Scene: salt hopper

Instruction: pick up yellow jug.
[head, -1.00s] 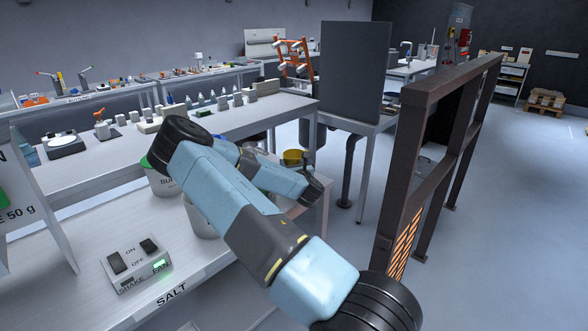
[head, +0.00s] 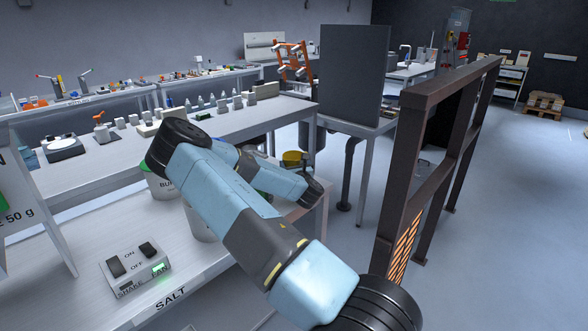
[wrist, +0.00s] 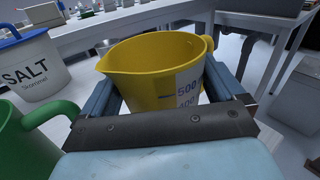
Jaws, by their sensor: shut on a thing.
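The yellow jug (wrist: 150,62) sits between the two fingers of my gripper (wrist: 165,95) in the wrist view. It has a spout at the left, a handle at the right and a white scale marked 500 and 400. The fingers are shut on its sides, and it looks roughly upright. In the head view only a bit of the yellow jug (head: 294,157) shows beyond my gripper (head: 312,192); my arm hides most of it. I cannot tell from these views how far its base is from the bench.
A green jug (wrist: 38,135) is close at the left in the wrist view, with a white SALT tub (wrist: 35,72) behind it. A switch box (head: 136,268) sits on the salt bench (head: 70,285). A brown frame (head: 402,160) stands to the right, with open floor beyond.

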